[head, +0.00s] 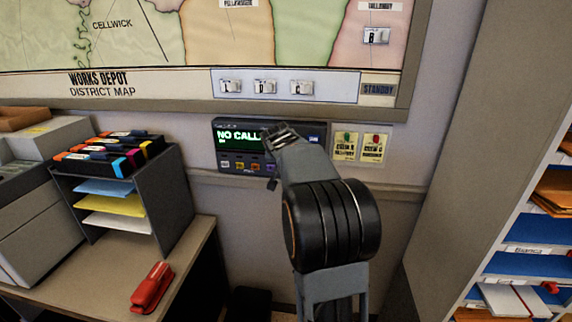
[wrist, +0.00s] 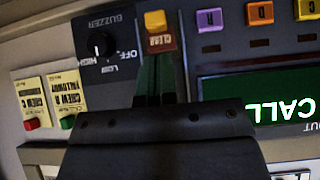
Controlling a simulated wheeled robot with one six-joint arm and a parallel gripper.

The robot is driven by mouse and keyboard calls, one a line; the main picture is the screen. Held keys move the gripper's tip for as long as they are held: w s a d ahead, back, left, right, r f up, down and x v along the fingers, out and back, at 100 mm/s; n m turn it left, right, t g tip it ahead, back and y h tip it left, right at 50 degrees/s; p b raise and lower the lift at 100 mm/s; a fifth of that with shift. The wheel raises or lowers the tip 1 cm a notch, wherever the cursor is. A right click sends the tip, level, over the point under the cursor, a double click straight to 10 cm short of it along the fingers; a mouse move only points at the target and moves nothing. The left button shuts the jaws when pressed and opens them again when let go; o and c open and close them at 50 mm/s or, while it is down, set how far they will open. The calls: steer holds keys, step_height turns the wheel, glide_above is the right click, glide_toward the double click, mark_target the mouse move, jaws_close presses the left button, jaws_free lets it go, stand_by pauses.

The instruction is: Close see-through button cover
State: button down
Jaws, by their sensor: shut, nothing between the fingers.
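The call panel (head: 229,157) is on the wall below the map, with a green lit "NO CALL" display and a row of small coloured buttons. In the wrist view the panel appears upside down, with a yellow button (wrist: 155,20) beside a "CLEAR" label (wrist: 159,41). I cannot clearly make out the see-through cover or its angle. My gripper (wrist: 158,62) is shut and empty, its fingertips close to the "CLEAR" label; I cannot tell whether they touch anything. In the head view my arm hides the panel's right part.
A buzzer knob (wrist: 101,44) and two yellow tags (wrist: 48,98) are beside the fingers in the wrist view. In the head view, a desk organiser (head: 160,190) and red stapler (head: 151,288) are left, and a shelf unit (head: 455,150) is right.

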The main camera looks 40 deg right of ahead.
steer(key=b+v, duration=0.1)
steer(key=v, duration=0.9)
steer(key=shift+r, duration=0.45)
steer(key=s+a+f+n+g+y, duration=0.2)
steer(key=s+a+f+n+y, duration=0.25)
steer(key=f, duration=0.45)
steer(key=s+a+f+n+y+p, duration=0.1)
steer(key=s+a+f+n, duration=0.1)
steer(key=s+a, duration=0.5)
steer(key=s+a+f+n+p, duration=0.2)
steer(key=s+a+f, duration=0.2)
steer(key=s+a, duration=0.4)
steer(key=shift+s+a+g+y, duration=0.25)
steer(key=shift+a+g+y, duration=0.15)
steer(key=shift+a, duration=0.7)
steer(key=shift+d, duration=0.15)
